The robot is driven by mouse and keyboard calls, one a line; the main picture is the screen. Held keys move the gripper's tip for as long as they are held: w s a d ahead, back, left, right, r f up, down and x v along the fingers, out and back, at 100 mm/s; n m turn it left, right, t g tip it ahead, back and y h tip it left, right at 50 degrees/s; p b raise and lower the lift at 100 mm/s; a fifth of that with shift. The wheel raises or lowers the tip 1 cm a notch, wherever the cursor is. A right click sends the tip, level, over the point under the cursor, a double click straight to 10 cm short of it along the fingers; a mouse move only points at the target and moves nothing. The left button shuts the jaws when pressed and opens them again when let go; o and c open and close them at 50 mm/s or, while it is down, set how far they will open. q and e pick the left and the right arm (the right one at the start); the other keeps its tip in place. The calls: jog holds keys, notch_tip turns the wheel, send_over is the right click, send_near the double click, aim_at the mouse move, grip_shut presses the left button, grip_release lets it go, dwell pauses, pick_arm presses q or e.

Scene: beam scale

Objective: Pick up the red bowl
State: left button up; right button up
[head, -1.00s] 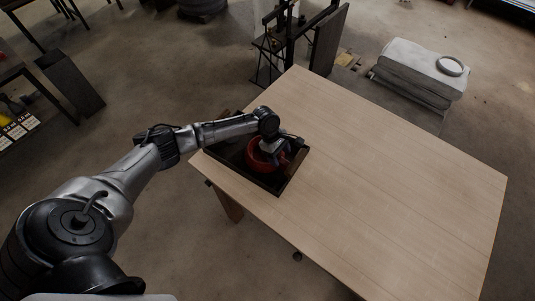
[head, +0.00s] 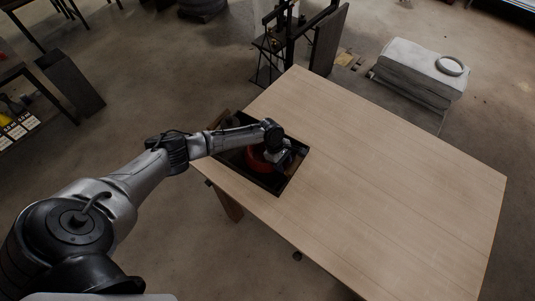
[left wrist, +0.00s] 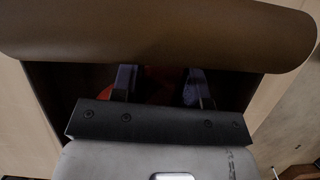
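The red bowl (head: 257,161) sits in a black tray (head: 279,189) on the left corner of the table. My left arm reaches over it and partly hides it. My left gripper (head: 283,158) points down at the bowl's right side, low in the tray. In the left wrist view the two fingers of my left gripper (left wrist: 160,88) stand apart, with dim red parts of the bowl (left wrist: 158,94) between and beside them. Contact with the bowl is too dark to make out. My right gripper is not in view.
A large brown rounded surface (left wrist: 160,30) crosses the top of the left wrist view, close to the gripper. The rest of the wooden table (head: 390,180) is bare. A dark stand (head: 290,40) is beyond the table's far corner, and a grey block (head: 415,75) stands behind.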

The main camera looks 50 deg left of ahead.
pick_arm(q)
grip_shut()
dwell(0.3)
